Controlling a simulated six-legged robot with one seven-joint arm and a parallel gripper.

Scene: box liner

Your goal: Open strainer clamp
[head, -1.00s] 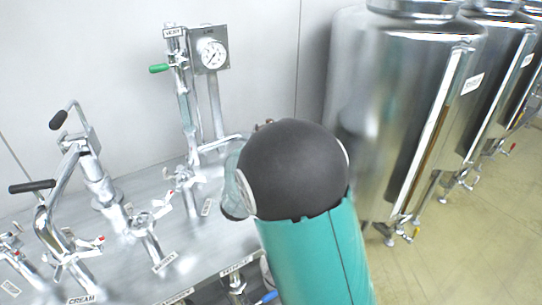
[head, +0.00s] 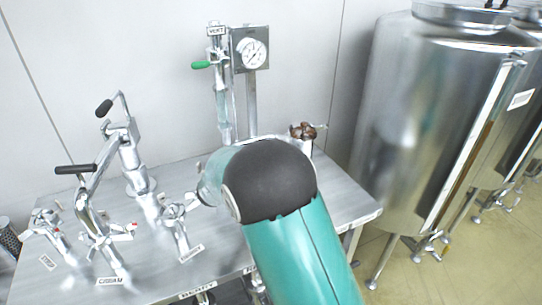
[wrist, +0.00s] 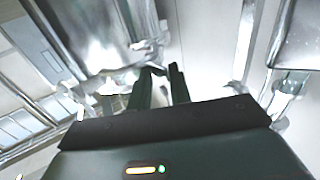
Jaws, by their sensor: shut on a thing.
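My gripper (wrist: 162,82) shows in the wrist view, its two dark fingers close together near the middle. The fingertips are shut at a bright metal part, which is too blurred to name. In the head view my teal and black arm hides the gripper. The strainer clamp cannot be told for certain. A small metal clamp-like fitting (head: 175,212) sits on a short pipe left of my arm.
A steel table (head: 345,200) carries the pipework. A gauge (head: 252,54) and a green-handled valve (head: 202,65) stand at the back. Black-handled bent pipes (head: 92,180) are at left. A dark mesh cylinder (head: 8,238) is at the left edge. A large tank (head: 425,130) stands at right.

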